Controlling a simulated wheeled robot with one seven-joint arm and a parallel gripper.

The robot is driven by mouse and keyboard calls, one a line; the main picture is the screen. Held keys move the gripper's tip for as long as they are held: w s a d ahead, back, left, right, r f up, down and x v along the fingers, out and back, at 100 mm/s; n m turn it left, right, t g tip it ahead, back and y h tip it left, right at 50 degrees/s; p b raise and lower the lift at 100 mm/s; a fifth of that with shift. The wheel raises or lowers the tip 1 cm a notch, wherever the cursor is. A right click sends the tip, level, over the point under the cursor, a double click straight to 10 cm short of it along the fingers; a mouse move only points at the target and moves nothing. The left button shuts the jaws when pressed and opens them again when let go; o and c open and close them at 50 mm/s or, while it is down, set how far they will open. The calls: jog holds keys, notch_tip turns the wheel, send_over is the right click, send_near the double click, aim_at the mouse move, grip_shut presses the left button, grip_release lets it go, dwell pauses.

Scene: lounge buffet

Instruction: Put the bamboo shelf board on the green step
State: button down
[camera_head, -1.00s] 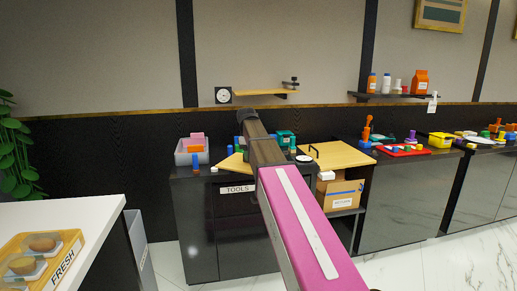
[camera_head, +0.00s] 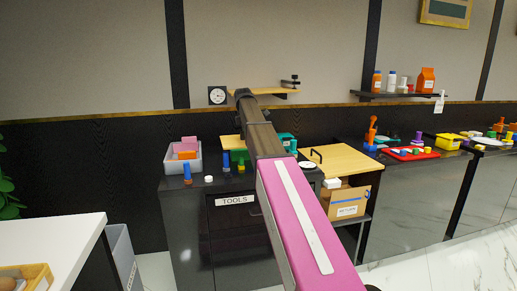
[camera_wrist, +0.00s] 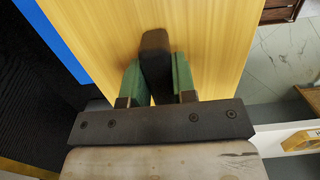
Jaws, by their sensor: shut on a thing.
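The bamboo shelf board shows as a pale wooden panel (camera_head: 230,142) just left of my arm in the head view; the arm hides the rest. In the wrist view, the board (camera_wrist: 205,25) fills the upper middle. My gripper (camera_wrist: 155,75) has green fingers shut on the black handle on its face. The gripper is hidden behind my arm in the head view. A teal-green block (camera_head: 286,142) stands on the black counter right of my arm, partly hidden; I cannot tell whether it is the green step.
A grey bin with orange and pink blocks (camera_head: 183,155) stands left on the counter (camera_head: 200,192). Blue and green pegs stand near it. A wooden top with a black handle (camera_head: 345,160) is to the right. A wall shelf (camera_head: 265,92) hangs above. A white table (camera_head: 50,235) is near left.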

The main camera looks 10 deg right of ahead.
jog(key=w+d+f, duration=0.1)
jog(key=d, duration=0.1)
jog(key=w+d+f, duration=0.1)
jog(key=d, duration=0.1)
jog(key=d+f, duration=0.2)
jog(key=shift+w+d+f, duration=0.1)
jog(key=shift+w, duration=0.3)
jog(key=shift+f, duration=1.95)
jog(key=c, duration=0.9)
grip_release()
jog(key=shift+f, duration=0.15)
jog(key=r, duration=0.4)
jog(key=a+r, duration=0.1)
jog(key=r, duration=0.7)
jog(key=shift+a, duration=0.15)
jog(key=shift+r, duration=0.1)
jog(key=shift+s, duration=0.1)
